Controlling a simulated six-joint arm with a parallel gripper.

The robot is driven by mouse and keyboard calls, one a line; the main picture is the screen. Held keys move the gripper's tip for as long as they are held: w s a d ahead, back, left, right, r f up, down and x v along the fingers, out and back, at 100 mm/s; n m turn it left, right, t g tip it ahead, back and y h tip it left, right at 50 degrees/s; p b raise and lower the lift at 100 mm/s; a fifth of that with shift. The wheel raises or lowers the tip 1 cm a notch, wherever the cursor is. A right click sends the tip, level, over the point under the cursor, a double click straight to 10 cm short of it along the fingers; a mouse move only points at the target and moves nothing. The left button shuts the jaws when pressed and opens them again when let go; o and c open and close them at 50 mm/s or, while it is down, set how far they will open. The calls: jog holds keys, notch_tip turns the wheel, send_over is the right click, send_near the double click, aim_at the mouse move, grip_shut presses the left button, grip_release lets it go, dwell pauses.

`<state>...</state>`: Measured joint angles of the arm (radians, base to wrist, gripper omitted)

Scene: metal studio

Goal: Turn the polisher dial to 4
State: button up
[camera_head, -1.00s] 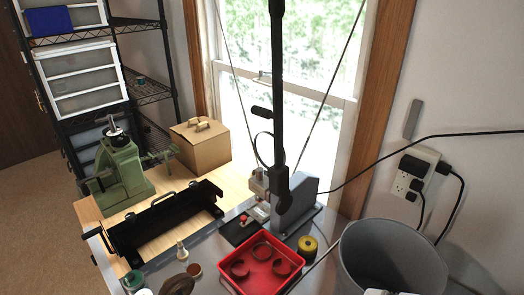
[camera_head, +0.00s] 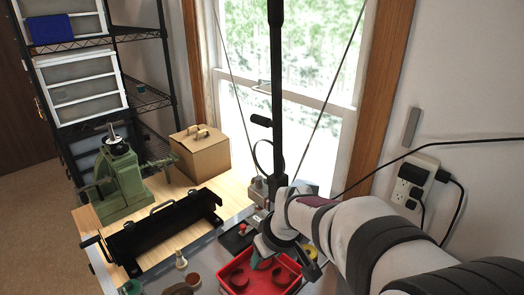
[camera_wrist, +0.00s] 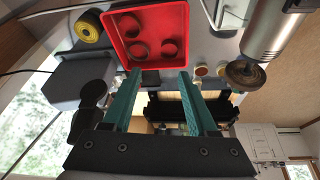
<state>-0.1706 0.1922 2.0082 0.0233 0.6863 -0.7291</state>
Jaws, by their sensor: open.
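In the wrist view, a silver cylindrical machine (camera_wrist: 270,32) with a brown wheel (camera_wrist: 245,72) at its end looks like the polisher.
The red tray holds several dark rings. A black rack (camera_head: 165,230) and green machine (camera_head: 120,178) stand at the left, a cardboard box (camera_head: 205,155) behind. A yellow roll (camera_wrist: 88,27) lies beside the tray. Small round pieces stand between tray and rack.

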jog(key=w+a+f+n+t, duration=0.1)
jog(key=w+a+f+n, duration=0.1)
jog(key=w, duration=0.3)
jog(key=shift+w+a+n, duration=0.25)
jog(key=shift+n, duration=0.05)
jog(key=shift+s, duration=0.1)
jog(key=s+d+r+m+g, duration=0.1)
jog(key=s+m, duration=0.4)
jog(key=s, duration=0.5)
jog(key=s+d+r+m+g, duration=0.1)
jog(key=s+d+m, duration=0.3)
jog(key=s, duration=0.7)
jog(key=s+d+r+m+g, duration=0.2)
jog(key=s+m, duration=0.3)
jog(key=s, duration=0.6)
jog(key=shift+s+d+m+g, duration=0.2)
jog(key=shift+d+m+g, duration=0.25)
jog(key=shift+d, duration=0.3)
